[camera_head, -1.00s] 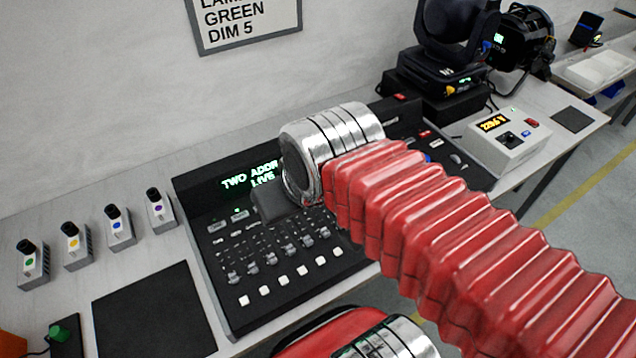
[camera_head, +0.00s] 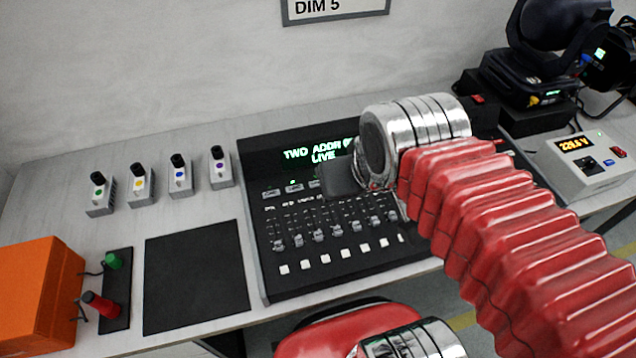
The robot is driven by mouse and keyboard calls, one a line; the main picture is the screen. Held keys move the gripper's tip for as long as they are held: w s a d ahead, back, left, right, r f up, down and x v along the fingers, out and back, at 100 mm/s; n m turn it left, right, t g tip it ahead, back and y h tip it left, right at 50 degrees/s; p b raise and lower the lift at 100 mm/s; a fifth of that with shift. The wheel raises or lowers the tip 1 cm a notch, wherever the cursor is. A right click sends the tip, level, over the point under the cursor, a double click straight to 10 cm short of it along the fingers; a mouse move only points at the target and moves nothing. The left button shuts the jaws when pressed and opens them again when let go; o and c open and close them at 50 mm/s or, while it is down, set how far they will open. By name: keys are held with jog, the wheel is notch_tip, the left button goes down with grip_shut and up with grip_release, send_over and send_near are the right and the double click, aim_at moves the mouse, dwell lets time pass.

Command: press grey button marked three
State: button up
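The black lighting console (camera_head: 262,250) lies on the bench in the middle. Its screen (camera_head: 318,152) reads "TWO ADDR" and "LIVE" in green; the rest of that text is hidden by my arm. Below the screen is a row of small grey buttons (camera_head: 294,188); their marks are too small to read, and the right part of the row is hidden. My gripper (camera_head: 338,180) is a dark shape low over the console, just under the screen by this row. Its fingers are mostly hidden behind my silver wrist and red arm, and contact cannot be told.
Several small boxes with coloured dots (camera_head: 180,178) stand left of the console. A grey meter box (camera_head: 590,162) and a moving-head lamp (camera_head: 530,80) stand at the right.

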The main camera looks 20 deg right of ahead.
grip_shut()
dwell(1.5)
